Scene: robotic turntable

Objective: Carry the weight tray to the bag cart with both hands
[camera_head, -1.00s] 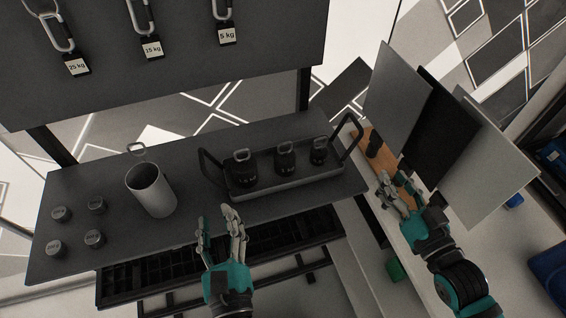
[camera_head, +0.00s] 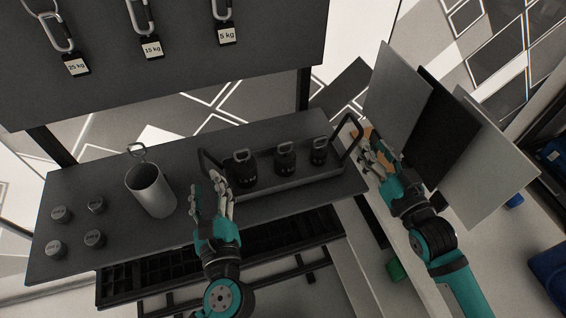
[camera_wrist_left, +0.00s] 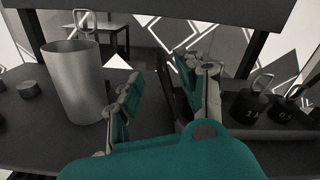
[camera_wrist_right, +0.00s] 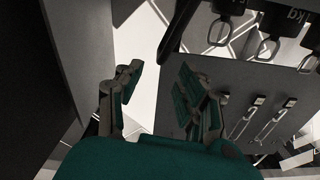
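The weight tray (camera_head: 300,186) is a dark shallow tray on the grey table, with an upright black handle at each end. It holds three black weights with ring tops (camera_head: 285,158). My left gripper (camera_head: 212,192) is open at the tray's left end; its left handle (camera_wrist_left: 165,85) appears between the spread fingers in the left wrist view. My right gripper (camera_head: 373,146) is open just right of the right handle (camera_head: 353,132). In the right wrist view that handle (camera_wrist_right: 178,32) is beyond the fingers, toward the right finger. Contact cannot be told. I cannot identify the bag cart.
A grey metal cup (camera_head: 151,191) and several small round weights (camera_head: 96,205) are on the table's left side. A panel (camera_head: 190,62) with tagged clips stands behind. Upright boards (camera_head: 445,118) stand close to my right arm.

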